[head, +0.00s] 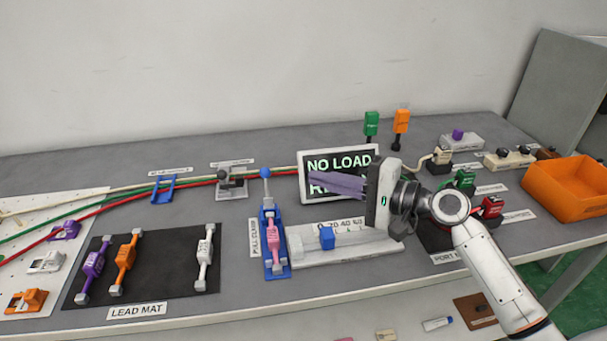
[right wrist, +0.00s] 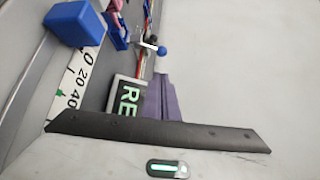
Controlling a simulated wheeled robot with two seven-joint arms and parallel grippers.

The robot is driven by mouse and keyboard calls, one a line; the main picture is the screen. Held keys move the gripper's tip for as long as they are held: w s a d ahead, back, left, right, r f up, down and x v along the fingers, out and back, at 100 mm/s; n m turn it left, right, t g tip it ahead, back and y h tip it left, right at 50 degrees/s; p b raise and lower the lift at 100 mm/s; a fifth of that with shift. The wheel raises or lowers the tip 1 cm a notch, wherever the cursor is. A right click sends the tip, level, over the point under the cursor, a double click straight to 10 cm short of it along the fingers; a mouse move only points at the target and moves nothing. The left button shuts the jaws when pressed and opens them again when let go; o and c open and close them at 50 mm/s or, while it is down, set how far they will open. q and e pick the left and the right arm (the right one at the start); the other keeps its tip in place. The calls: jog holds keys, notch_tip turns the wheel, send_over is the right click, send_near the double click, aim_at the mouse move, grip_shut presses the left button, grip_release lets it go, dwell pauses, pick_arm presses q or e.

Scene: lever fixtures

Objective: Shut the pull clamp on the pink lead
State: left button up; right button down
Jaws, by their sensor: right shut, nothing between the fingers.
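The pull clamp is a blue fixture (head: 268,215) left of centre in the head view, with the pink lead (head: 273,238) lying in it. Its lever stands up at the far end and carries a blue ball knob (head: 265,173). The knob also shows in the right wrist view (right wrist: 162,50), beyond the fingertips. My right gripper (head: 314,182) has purple fingers, shut and empty. It points left toward the knob, apart from it, in front of the display. In the right wrist view the shut fingers (right wrist: 163,85) show at the centre. My left gripper is not in view.
The display reading NO LOAD (head: 337,160) stands behind my fingers. A scale with a blue block (head: 327,238) lies right of the clamp. The lead mat (head: 160,285) holds several leads at the left. An orange bin (head: 565,190) stands at the right.

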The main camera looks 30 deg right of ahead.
aim_at(267, 187)
jog(key=x, duration=0.9)
jog(key=shift+w+a, duration=0.1)
